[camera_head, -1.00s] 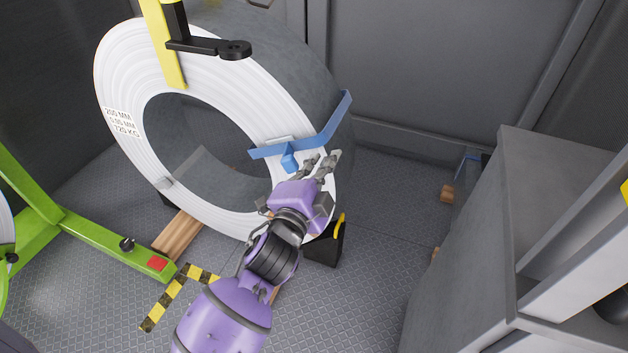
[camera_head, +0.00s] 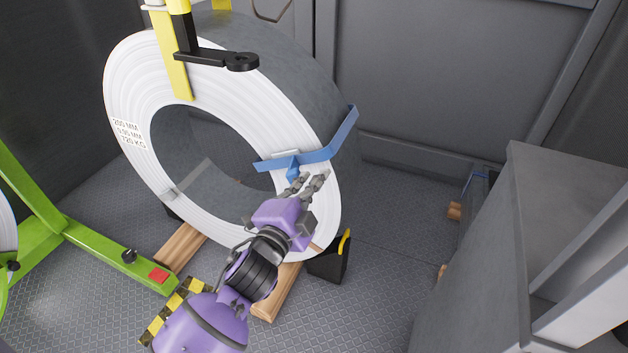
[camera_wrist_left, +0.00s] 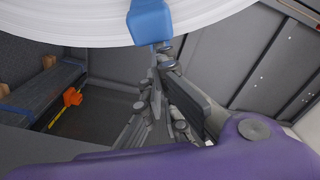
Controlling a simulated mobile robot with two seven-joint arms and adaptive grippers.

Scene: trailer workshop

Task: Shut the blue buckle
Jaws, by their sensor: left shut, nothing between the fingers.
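The blue buckle (camera_head: 292,172) hangs on the white face of the large coil, at the blue strap (camera_head: 325,151) that wraps over the coil's edge. Its blue lever points down and stands out from the face. My left gripper (camera_head: 309,181) is shut and empty just below and right of the lever. In the left wrist view the lever (camera_wrist_left: 150,22) shows at the top, just beyond the gripper's fingertips (camera_wrist_left: 162,50). I cannot tell whether they touch it. My right gripper is out of view.
The coil (camera_head: 125,75) stands upright on wooden beams (camera_head: 180,247), with a black wedge (camera_head: 328,262) at its lower right. A green frame (camera_head: 95,245) is at left and a grey cabinet (camera_head: 480,250) at right.

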